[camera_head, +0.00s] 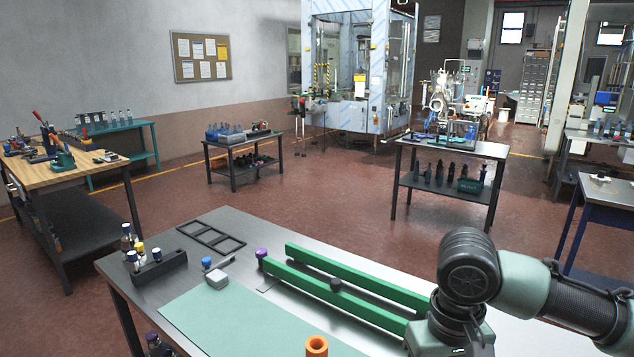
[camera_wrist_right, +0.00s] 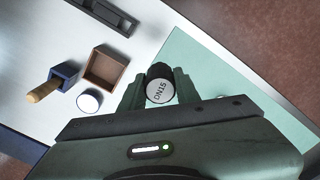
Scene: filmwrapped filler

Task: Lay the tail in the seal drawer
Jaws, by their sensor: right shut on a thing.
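In the right wrist view my right gripper (camera_wrist_right: 159,88) is shut on a short black cylinder (camera_wrist_right: 158,83) with a pale round end face marked DN15. Its end faces the camera and the rest of it is hidden. I cannot tell for sure whether it is the tail. A small open brown box (camera_wrist_right: 104,68) stands to the left of the gripper, apart from the held piece. No drawer is clearly recognisable as the seal drawer. In the head view my right arm comes in from the right, and its gripper is out of frame. My left gripper is not in view.
A white-topped round item (camera_wrist_right: 89,101) and a blue holder (camera_wrist_right: 63,75) with a wooden handle stand near the brown box. The green mat (camera_head: 235,322) is mostly bare. Two green rails (camera_head: 340,300), an orange ring (camera_head: 316,346) and a black frame (camera_head: 211,238) occupy the table.

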